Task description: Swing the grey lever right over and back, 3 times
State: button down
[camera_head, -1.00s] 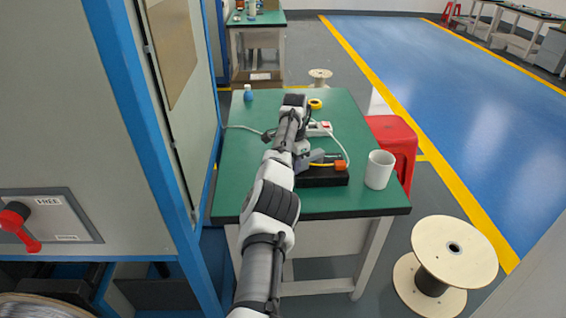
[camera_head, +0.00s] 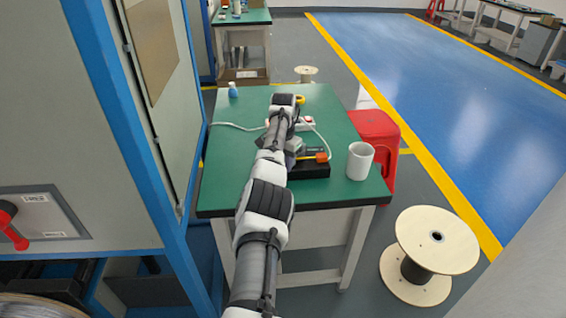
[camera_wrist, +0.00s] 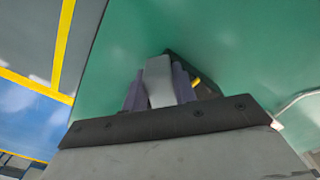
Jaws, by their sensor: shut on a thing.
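A low black fixture (camera_head: 314,171) with an orange end piece (camera_head: 321,157) sits on the green table. In the wrist view, a light grey bar (camera_wrist: 159,82), seemingly the grey lever, stands between the purple-grey fingers of my gripper (camera_wrist: 160,94). My gripper is shut on it. In the head view my gripper (camera_head: 294,154) is at the fixture's left part and my arm hides much of it. The lever's pivot is hidden, and its exact tilt cannot be told.
A white mug (camera_head: 360,162) stands right of the fixture. A white power strip (camera_head: 305,124) with a cable lies behind it. A blue bottle (camera_head: 233,90) and yellow tape roll (camera_head: 300,99) are farther back. The table's left part (camera_head: 232,155) is mostly clear.

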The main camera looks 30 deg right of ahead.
jog(key=shift+a, duration=0.1)
jog(key=c, duration=1.1)
grip_release()
jog(key=shift+r, duration=0.15)
jog(key=shift+r+p, duration=0.45)
jog(key=shift+r, duration=6.4)
